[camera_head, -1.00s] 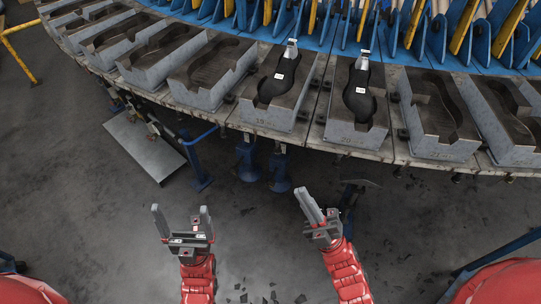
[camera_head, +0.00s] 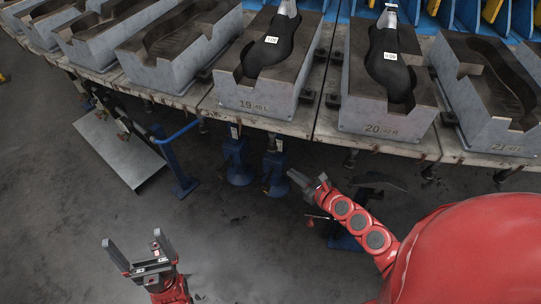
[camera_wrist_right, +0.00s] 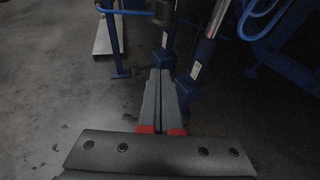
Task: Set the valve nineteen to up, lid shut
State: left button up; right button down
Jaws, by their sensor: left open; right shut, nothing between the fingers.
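Grey mould 19 (camera_head: 255,98) stands on the table edge with its number on the front face. A black shoe form (camera_head: 267,52) with a white label lies in its open top. Under that edge hang two blue cylinders, one left (camera_head: 237,160) and one right (camera_head: 274,168), with small labelled tops; I cannot tell which fitting is valve nineteen or how it is set. My right gripper (camera_head: 298,177) is shut and empty, below and right of the cylinders; its fingers also show in the right wrist view (camera_wrist_right: 160,85), between blue posts. My left gripper (camera_head: 138,244) is open and empty, low at left.
Mould 20 (camera_head: 385,118), also with a black form, and empty mould 21 (camera_head: 495,130) stand to the right. A blue stand with a rail (camera_head: 178,160) and a grey plate (camera_head: 118,150) are at left below the table. Floor is clear between my grippers.

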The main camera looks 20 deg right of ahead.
aim_at(272, 137)
jog(key=shift+s+r, duration=0.1)
jog(key=shift+a, duration=0.1)
jog(key=w+a+p, duration=0.2)
jog(key=w+a, duration=0.1)
jog(key=w, duration=0.6)
jog(key=shift+r, duration=0.3)
jog(key=shift+s+a+p, duration=0.1)
jog(key=shift+p, duration=0.2)
